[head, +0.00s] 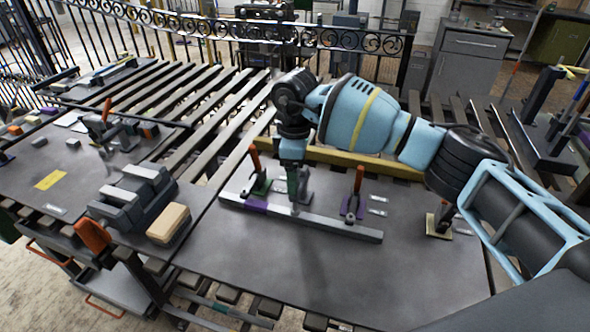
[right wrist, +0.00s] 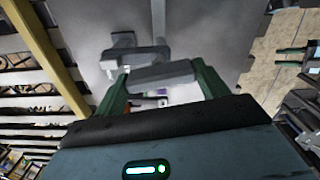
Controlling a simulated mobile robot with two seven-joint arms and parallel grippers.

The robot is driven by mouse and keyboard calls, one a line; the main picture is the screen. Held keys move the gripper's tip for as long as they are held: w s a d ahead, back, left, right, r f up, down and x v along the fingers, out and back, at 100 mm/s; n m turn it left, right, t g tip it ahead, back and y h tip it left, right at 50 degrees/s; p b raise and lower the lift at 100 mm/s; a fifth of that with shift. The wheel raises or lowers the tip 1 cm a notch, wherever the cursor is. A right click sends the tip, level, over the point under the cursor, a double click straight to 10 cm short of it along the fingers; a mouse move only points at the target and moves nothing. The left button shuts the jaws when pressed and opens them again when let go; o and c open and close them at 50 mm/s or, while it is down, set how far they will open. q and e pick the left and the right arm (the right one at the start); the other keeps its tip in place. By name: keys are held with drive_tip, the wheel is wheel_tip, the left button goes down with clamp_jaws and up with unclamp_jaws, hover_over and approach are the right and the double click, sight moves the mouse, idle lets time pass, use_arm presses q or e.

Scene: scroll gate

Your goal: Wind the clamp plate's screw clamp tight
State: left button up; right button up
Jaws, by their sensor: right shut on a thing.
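My right gripper (head: 297,192) comes down from the right arm onto the screw clamp at the light metal bar (head: 325,223) on the dark clamp plate (head: 330,270). In the right wrist view its two green fingers (right wrist: 163,86) are shut on a grey block-like handle (right wrist: 160,75), taken as the screw clamp's handle. A further grey piece of the clamp shows just past it. In the head view the gripper hides most of the clamp, so its tightness cannot be told. My left gripper is not in view.
Red-handled toggle clamps stand left (head: 258,172) and right (head: 355,195) of the gripper; another stands farther right (head: 440,218). A grey vise-like block (head: 135,195) and a tan block (head: 168,223) sit at left. The plate's front is clear.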

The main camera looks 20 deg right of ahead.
drive_tip(key=shift+w+r, duration=0.1)
drive_tip(key=shift+r, duration=0.25)
drive_tip(key=o, duration=0.8)
drive_tip(key=shift+o, duration=0.9)
drive_tip(key=shift+f, duration=0.2)
drive_tip(key=shift+r, duration=3.95)
